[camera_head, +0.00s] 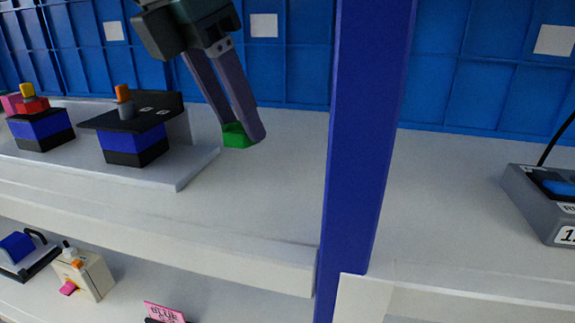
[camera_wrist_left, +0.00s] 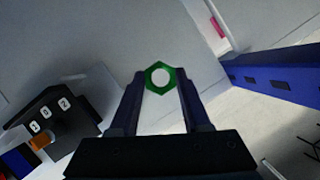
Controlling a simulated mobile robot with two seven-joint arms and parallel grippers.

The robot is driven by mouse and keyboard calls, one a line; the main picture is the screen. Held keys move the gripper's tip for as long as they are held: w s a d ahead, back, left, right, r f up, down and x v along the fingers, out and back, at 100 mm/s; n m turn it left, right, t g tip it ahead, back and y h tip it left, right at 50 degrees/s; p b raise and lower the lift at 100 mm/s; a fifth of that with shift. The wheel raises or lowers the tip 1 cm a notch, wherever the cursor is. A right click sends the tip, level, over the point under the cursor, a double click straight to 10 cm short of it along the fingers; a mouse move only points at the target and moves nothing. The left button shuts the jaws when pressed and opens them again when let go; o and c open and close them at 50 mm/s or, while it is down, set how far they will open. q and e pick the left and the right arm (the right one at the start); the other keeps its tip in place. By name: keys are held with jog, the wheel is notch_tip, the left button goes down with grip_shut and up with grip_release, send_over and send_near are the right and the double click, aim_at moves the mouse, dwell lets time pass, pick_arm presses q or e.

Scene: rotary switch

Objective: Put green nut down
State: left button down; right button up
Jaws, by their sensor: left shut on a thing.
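The green nut (camera_head: 236,136) is held between the fingertips of my left gripper (camera_head: 244,138), over the upper white shelf in the head view. In the left wrist view the nut (camera_wrist_left: 149,79) is a hexagonal ring with a hole through its middle, gripped by the two fingers of my left gripper (camera_wrist_left: 160,88). The nut is close to the shelf surface; I cannot tell whether it touches. My right gripper is not in view.
A rotary switch block (camera_head: 136,143) with an orange knob stands on a grey plate (camera_head: 187,174) left of the nut. A blue post (camera_head: 362,130) rises to the right. The shelf (camera_head: 285,190) around the nut is bare. A grey box (camera_head: 541,208) sits far right.

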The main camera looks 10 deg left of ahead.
aim_at(250, 187)
pick_arm(q)
notch_tip(250, 187, down, 6)
jog(key=shift+a+f, duration=0.1)
jog(key=shift+f, duration=0.1)
jog(key=shift+f, duration=0.15)
jog(key=shift+c, duration=1.8)
grip_release()
